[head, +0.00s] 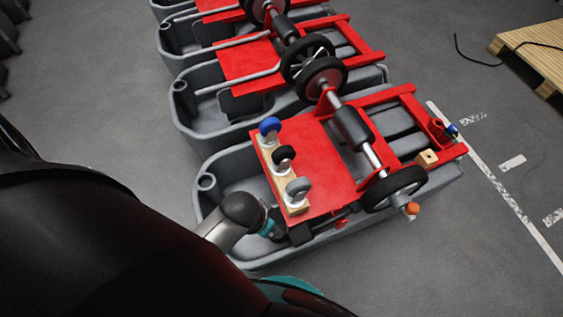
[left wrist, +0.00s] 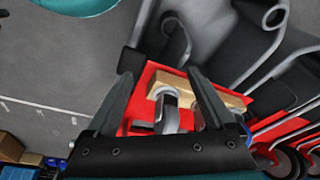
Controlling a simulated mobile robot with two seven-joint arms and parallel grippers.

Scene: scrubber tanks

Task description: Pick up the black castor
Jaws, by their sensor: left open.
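The black castor (head: 283,156) stands upright in the head view, in the middle of a light wooden block on the red plate. The blue castor (head: 270,127) is behind it and the grey castor (head: 298,188) is in front. My left gripper (head: 303,231) is low at the front of the plate, nearest the grey castor and apart from the black one. In the left wrist view its open fingers (left wrist: 160,76) show with a grey castor (left wrist: 167,108) in the gap beyond them. I cannot clearly make out the black castor there. My right gripper is not in view.
The wooden block (head: 263,150) lies along the left edge of the red plate (head: 318,162), over a grey tank (head: 222,170). A wheel axle (head: 370,155) stands to the right. More tanks are behind. A pallet (head: 535,45) is at the far right; floor between is mostly clear.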

